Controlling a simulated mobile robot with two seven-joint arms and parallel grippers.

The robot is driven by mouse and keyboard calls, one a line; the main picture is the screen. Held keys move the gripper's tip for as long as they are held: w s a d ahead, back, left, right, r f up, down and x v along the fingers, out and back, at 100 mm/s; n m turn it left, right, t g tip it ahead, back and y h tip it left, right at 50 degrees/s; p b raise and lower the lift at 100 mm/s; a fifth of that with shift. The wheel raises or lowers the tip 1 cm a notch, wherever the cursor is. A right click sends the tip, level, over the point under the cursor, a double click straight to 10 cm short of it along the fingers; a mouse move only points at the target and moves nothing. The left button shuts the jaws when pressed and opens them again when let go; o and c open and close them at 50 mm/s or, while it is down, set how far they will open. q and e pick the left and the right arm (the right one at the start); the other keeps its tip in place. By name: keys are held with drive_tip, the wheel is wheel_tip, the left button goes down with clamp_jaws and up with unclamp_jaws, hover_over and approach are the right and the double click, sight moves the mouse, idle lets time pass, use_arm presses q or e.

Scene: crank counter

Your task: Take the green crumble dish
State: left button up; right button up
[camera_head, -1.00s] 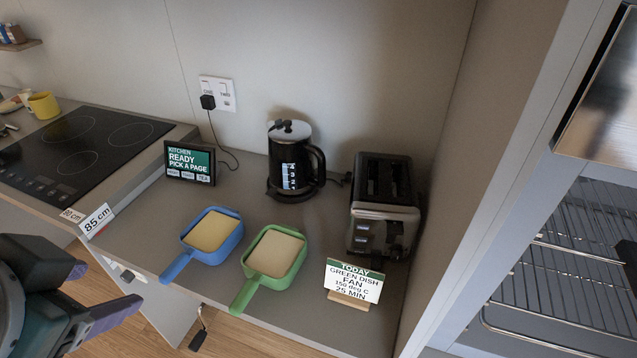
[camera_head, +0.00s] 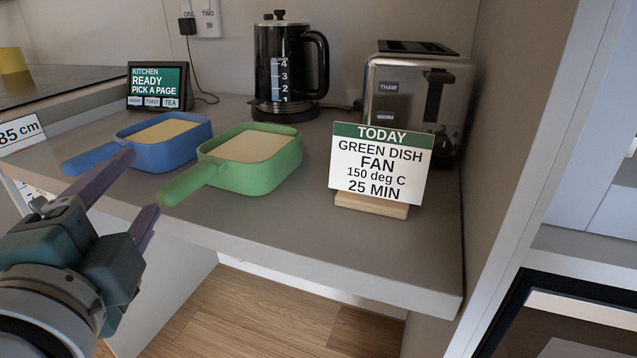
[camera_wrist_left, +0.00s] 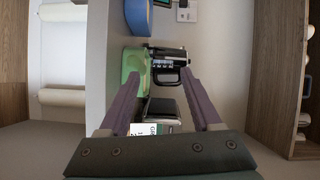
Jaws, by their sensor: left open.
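The green crumble dish (camera_head: 262,170) stands on the grey counter with a pale filling level inside it. In the left wrist view the green dish (camera_wrist_left: 135,68) shows beyond one finger, partly hidden, off to one side of the gap between the fingertips (camera_wrist_left: 160,78). My right gripper is not in view.
A blue dish (camera_head: 180,150) stands close on the left of the green one. A recipe card (camera_head: 378,165) reading "green dish, fan, 150 deg C, 25 min" stands to the right. A kettle (camera_head: 283,70), toaster (camera_head: 400,90) and small screen (camera_head: 158,87) stand behind.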

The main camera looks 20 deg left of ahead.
use_arm(q)
drive_tip(key=m+t+h+b, duration=0.1)
drive_tip(key=m+b, duration=0.1)
drive_tip(key=b, duration=0.1)
approach(188, 189)
drive_tip(key=x, duration=0.4)
drive_tip(key=p+x, duration=0.1)
drive_tip(key=x, duration=0.1)
drive_tip(key=shift+w+f, duration=0.25)
drive_tip(key=shift+w, duration=0.1)
drive_tip(key=p+x, duration=0.1)
drive_tip(key=x, duration=0.4)
drive_tip(key=shift+w+a+r, duration=0.1)
drive_tip(key=shift+w+a, duration=0.15)
clamp_jaws()
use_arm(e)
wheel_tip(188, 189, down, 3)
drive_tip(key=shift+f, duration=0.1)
use_arm(q)
drive_tip(key=shift+r, duration=0.15)
